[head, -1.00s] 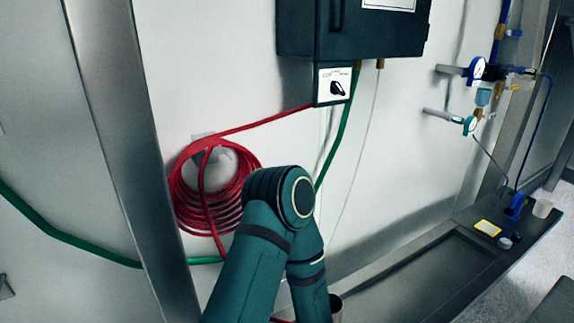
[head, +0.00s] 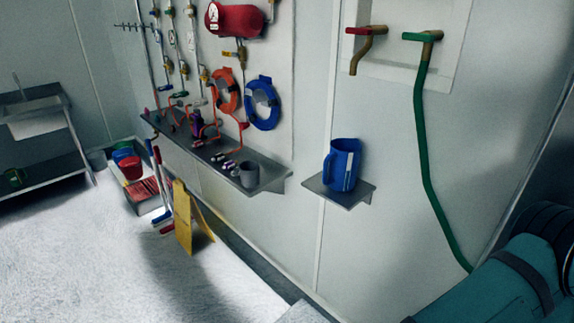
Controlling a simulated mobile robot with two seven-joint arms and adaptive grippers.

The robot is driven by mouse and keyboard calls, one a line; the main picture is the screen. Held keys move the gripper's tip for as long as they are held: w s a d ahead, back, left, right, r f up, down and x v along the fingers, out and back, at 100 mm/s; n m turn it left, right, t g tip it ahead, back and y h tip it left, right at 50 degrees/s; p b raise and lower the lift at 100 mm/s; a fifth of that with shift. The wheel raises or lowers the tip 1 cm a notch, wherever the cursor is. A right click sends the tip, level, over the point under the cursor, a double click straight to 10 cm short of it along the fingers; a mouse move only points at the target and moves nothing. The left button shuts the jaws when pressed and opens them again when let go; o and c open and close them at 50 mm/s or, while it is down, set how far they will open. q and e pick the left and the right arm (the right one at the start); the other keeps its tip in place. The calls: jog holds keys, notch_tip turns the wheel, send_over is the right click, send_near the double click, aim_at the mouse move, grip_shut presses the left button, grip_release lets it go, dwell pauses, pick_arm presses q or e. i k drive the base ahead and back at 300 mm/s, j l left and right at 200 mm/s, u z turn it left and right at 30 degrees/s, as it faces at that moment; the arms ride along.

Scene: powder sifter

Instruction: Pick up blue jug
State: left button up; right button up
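The blue jug (head: 341,166) stands upright on a small grey wall shelf (head: 347,195), a little right of the middle of the head view. A teal arm link of mine shows at the lower right, apart from the jug. Neither of my grippers is in view.
A longer shelf (head: 262,184) left of the jug holds a grey cup (head: 249,174) and several small items. A yellow floor sign (head: 183,218) stands below it. A green hose (head: 421,130) hangs from a wall tap at right. The white floor (head: 90,260) at left is mostly clear.

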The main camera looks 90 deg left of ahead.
aim_at(342, 163)
jog(key=u, duration=2.55)
jog(key=z, duration=0.15)
